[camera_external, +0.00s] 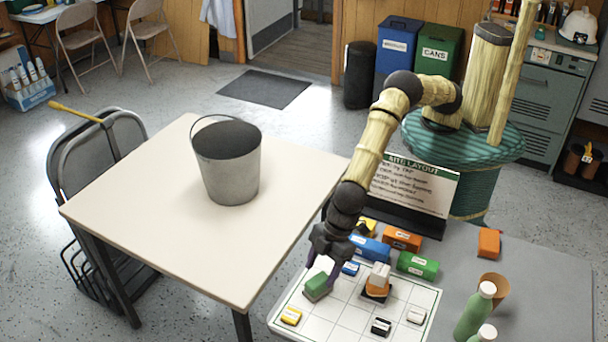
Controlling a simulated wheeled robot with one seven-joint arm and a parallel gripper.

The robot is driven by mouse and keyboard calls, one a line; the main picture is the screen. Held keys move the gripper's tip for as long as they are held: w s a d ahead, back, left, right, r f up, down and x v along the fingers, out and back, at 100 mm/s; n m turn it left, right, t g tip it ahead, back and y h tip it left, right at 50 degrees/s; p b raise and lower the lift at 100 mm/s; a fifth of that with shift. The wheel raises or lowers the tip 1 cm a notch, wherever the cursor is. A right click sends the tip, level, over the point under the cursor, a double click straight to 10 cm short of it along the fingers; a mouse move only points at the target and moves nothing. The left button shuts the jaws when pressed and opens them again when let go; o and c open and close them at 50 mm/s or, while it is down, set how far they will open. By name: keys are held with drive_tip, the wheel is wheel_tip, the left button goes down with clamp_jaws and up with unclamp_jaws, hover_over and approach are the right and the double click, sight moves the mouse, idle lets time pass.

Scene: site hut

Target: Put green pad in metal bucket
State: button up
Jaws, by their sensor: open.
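The metal bucket (232,182) stands upright on the cream table, up and left of my gripper.
Near the pad are a blue block (370,249), orange block (402,239), green labelled block (417,265) and white-and-orange stack (378,279). A sign (415,190) stands behind. Green bottles (474,312) stand right. The cream table (165,240) is otherwise clear.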

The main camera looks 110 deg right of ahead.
sight(319, 280)
drive_tip(key=x, duration=0.4)
drive_tip(key=shift+s+f, duration=0.1)
drive_tip(key=shift+f, duration=0.15)
drive_tip(key=c, duration=1.1)
drive_tip(key=shift+r, duration=0.1)
drive_tip(key=shift+c, duration=0.2)
wheel_tip(319, 280, up, 10)
drive_tip(key=shift+f, duration=0.1)
